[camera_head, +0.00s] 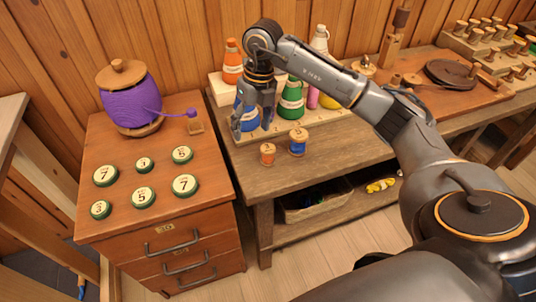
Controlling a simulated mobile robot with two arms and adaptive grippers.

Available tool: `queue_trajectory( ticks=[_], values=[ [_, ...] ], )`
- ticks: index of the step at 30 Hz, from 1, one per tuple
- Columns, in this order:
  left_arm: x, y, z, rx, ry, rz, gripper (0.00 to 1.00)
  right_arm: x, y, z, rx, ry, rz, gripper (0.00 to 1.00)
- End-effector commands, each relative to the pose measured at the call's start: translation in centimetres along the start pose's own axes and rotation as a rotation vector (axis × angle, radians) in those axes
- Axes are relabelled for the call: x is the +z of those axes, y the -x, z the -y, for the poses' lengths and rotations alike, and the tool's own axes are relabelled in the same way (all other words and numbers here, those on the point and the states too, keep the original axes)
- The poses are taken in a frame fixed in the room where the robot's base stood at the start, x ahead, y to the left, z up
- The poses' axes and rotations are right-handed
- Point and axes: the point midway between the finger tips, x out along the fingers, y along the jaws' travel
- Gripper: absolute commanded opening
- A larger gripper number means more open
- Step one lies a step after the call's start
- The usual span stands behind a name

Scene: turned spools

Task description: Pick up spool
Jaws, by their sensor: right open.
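A small orange spool (267,153) and a small blue spool (298,142) with an orange band stand upright near the front of the wooden table. Several green-rimmed discs with numbered cream tops, such as this one (141,197), sit on the drawer cabinet at left; they may be spool ends. A large spool of purple thread (131,101) stands at the cabinet's back. My right gripper (252,127) points down, open and seemingly empty. It is in front of a blue cone, behind and above the small spools, partly hiding the cone. My left gripper is not in view.
Thread cones, orange (233,62) and green (291,98), stand on a stepped, numbered rack behind the small spools. A turntable-like disc (451,73) and pegged rack (487,46) are at right. The tabletop right of the small spools is clear. A bin (315,207) sits on the lower shelf.

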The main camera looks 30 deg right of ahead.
Motion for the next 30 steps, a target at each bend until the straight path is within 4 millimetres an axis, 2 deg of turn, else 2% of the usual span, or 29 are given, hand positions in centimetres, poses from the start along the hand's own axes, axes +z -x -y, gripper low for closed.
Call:
queue_trajectory(
  ticks=[1,3,6,15,18,25,30],
  values=[
    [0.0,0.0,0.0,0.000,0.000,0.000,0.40,0.0,0.9,1.7,-0.059,-0.029,-0.011,0.67],
    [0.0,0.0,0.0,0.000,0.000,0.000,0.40,-0.3,1.5,3.3,-0.115,-0.059,-0.027,0.67],
    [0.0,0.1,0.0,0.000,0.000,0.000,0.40,-0.5,1.1,4.2,-0.147,-0.077,-0.039,0.67],
    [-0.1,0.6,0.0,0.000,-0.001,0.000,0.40,-0.8,-4.5,5.0,-0.146,-0.076,-0.042,0.67],
    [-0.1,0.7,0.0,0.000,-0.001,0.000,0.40,-0.8,-5.8,5.2,-0.146,-0.075,-0.040,0.67],
    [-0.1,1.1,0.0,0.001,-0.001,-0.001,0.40,-0.9,-7.4,5.5,-0.145,-0.073,-0.040,0.67],
    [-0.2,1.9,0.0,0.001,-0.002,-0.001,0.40,-1.1,-9.9,6.0,-0.144,-0.074,-0.041,0.67]
  ],
)
